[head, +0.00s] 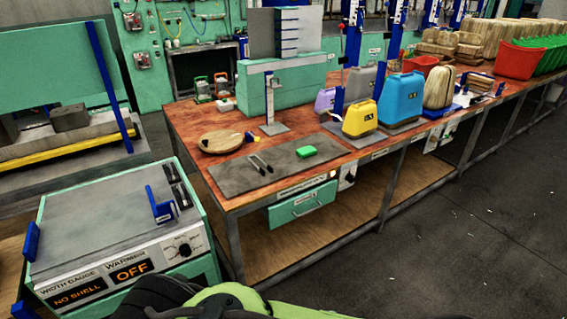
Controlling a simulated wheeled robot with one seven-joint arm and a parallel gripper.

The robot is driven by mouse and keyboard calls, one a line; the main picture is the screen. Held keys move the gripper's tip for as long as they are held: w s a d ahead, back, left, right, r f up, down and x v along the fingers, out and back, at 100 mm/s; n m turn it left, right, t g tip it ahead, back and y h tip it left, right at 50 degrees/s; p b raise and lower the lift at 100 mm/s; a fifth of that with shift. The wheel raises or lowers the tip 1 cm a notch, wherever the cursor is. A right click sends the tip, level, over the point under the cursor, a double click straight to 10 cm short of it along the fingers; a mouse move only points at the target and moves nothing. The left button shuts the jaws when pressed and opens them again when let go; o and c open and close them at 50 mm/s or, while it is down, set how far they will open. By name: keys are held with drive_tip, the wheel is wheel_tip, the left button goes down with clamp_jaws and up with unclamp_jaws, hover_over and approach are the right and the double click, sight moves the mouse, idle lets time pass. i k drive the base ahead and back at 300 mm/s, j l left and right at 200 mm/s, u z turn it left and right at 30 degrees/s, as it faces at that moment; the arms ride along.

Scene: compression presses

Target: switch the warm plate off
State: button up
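The warm plate unit stands at the lower left, a grey-topped bench box (110,225) with green sides. My black and green arm shows at the bottom edge, just in front of the unit. My gripper's fingers are not visible.
A "WIDTH GAUGE" display (78,296) reads NO SHELL. Blue brackets (160,206) stand on the unit's top. A wooden bench (186,125) to the right holds a grey mat (232,178), a round board and coloured cases. The floor (450,240) at right is open.

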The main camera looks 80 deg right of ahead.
sight(351, 179)
drive_tip(key=z, duration=2.6)
